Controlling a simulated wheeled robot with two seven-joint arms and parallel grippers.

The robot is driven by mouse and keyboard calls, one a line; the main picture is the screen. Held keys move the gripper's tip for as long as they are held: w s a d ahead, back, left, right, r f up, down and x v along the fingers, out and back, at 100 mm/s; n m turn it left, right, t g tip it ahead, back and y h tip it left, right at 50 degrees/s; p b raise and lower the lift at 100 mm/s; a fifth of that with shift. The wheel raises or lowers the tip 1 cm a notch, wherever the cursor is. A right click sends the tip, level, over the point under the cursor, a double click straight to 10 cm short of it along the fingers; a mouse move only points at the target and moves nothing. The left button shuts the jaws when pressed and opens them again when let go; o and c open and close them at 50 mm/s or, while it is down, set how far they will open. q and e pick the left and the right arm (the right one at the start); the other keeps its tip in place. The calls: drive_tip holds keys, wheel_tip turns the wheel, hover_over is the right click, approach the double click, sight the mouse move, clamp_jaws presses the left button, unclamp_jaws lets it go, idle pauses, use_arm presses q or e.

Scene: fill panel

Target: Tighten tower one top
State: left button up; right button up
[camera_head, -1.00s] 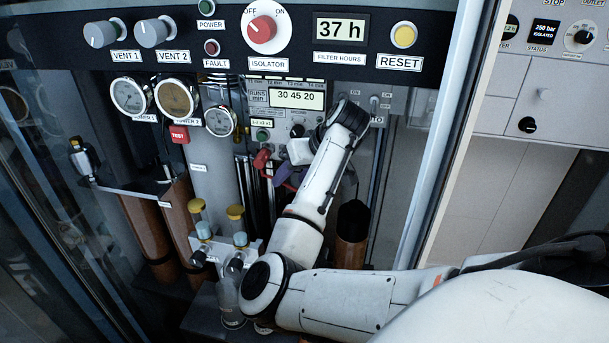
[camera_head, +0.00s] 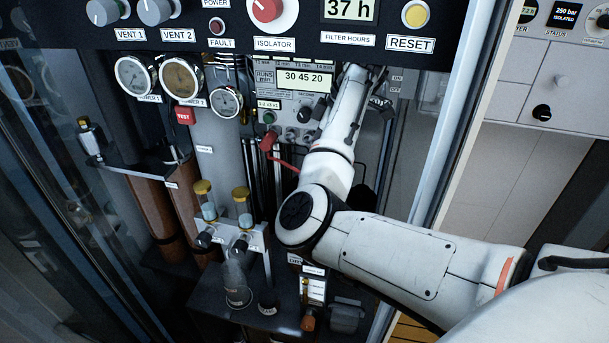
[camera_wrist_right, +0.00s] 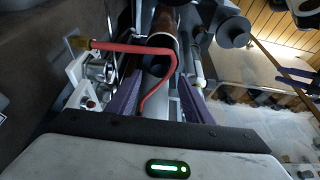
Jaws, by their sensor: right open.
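Two brown cylinders, the likely towers, stand at the left in the head view: one left (camera_head: 153,205) and one right (camera_head: 189,200). Their upper ends meet a grey bracket (camera_head: 125,162); I cannot tell which is tower one. My right arm reaches up to the panel at centre right in the head view, and its gripper is hidden there. In the right wrist view my right gripper (camera_wrist_right: 156,92) shows open, with purple fingers apart. A red hose (camera_wrist_right: 128,47) runs across and bends down between them, and I see no grip on it.
Gauges (camera_head: 135,76) and a red TEST button (camera_head: 184,115) sit above the cylinders. A red handle (camera_head: 268,140) is just left of my arm. A pale door post (camera_head: 450,145) bounds the right side.

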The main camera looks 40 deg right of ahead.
drive_tip(key=shift+w+f, duration=0.15)
drive_tip(key=shift+f, duration=0.55)
drive_tip(key=shift+x, duration=2)
drive_tip(key=shift+a, duration=0.15)
drive_tip(key=c, duration=1.1)
